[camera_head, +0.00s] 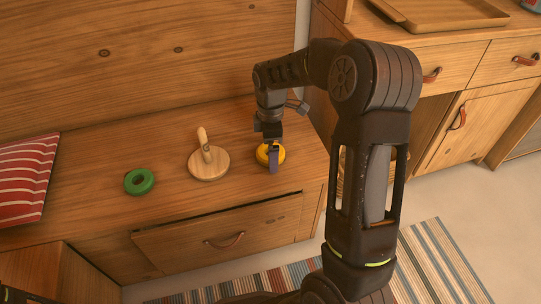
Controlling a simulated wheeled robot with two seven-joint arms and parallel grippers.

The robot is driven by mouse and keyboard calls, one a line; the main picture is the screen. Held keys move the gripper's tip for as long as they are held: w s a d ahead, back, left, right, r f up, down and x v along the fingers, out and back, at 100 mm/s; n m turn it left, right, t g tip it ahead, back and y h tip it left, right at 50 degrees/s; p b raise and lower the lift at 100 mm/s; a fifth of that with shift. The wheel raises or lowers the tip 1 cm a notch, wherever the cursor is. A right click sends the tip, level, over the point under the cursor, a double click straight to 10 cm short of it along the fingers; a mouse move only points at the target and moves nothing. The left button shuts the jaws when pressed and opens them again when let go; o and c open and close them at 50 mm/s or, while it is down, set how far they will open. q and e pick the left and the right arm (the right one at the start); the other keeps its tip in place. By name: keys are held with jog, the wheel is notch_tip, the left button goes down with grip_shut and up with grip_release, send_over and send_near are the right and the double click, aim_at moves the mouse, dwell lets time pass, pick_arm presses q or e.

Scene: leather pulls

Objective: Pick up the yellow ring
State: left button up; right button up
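The yellow ring (262,152) lies on the wooden bench top, near its right end. My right gripper (272,159) points down at the ring from above. One finger shows in front of the ring and hides part of it; the other finger is hidden. I cannot tell whether the fingers are closed on the ring. The ring appears to rest on the bench. My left gripper is not in view; only a dark piece of my body shows at the lower left corner.
A wooden base with a tilted peg (208,165) stands left of the yellow ring. A green ring (139,181) lies farther left, near a red striped cushion (24,178). A drawer (222,237) below is slightly open. A cabinet (480,85) stands at right.

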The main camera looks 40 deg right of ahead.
jog(key=shift+c, duration=0.2)
dwell(0.3)
jog(key=c, duration=1.4)
notch_tip(320, 180, up, 10)
jog(key=p, duration=0.3)
jog(key=shift+p, duration=0.4)
jog(key=shift+r, duration=0.1)
